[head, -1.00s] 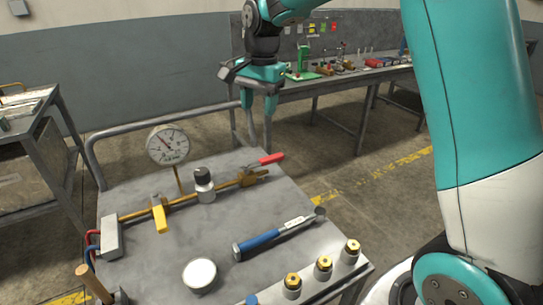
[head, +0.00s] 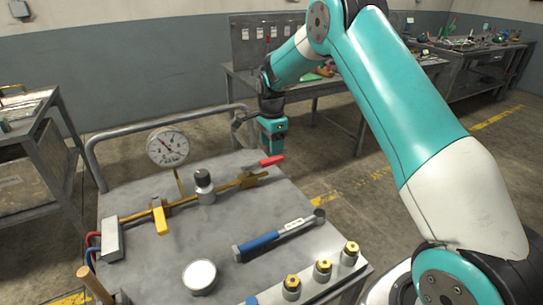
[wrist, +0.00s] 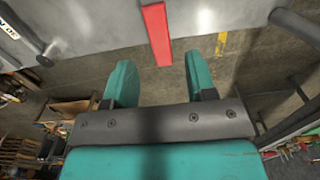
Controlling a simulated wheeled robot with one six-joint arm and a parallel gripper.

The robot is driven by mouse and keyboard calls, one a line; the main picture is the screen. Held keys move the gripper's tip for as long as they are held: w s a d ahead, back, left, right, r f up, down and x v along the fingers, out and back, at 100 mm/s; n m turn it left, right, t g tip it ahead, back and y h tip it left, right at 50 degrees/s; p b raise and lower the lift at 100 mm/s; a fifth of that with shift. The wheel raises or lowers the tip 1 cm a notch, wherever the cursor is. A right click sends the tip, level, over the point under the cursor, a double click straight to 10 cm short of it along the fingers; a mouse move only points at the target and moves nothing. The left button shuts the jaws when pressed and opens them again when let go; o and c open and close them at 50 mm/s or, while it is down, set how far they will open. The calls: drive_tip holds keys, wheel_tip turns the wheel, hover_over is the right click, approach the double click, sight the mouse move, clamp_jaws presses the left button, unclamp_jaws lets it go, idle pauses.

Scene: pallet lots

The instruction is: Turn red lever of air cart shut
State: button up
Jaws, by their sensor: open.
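The air cart (head: 165,250) stands in front of me with a yellow pipe along its grey top. The red lever (head: 265,162) sits at the far right end of that pipe and lies roughly in line with it, pointing right. My gripper (head: 272,148) is just beyond and above the lever in the head view; its fingers barely show there. In the wrist view the two teal fingers (wrist: 160,78) are spread and empty. The red lever (wrist: 157,35) shows ahead of them, its near end lined up with the gap, apart from both.
A pressure gauge (head: 168,147), a yellow lever (head: 160,219) and a black-topped regulator (head: 204,182) stand along the pipe. A blue-handled torque wrench (head: 270,238) and a white round lid (head: 199,274) lie nearer. The cart's rail (head: 160,121) runs behind. Workbenches stand farther back.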

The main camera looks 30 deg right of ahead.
sight(272, 159)
wheel_tip(272, 159, down, 5)
idle(0.3)
clamp_jaws()
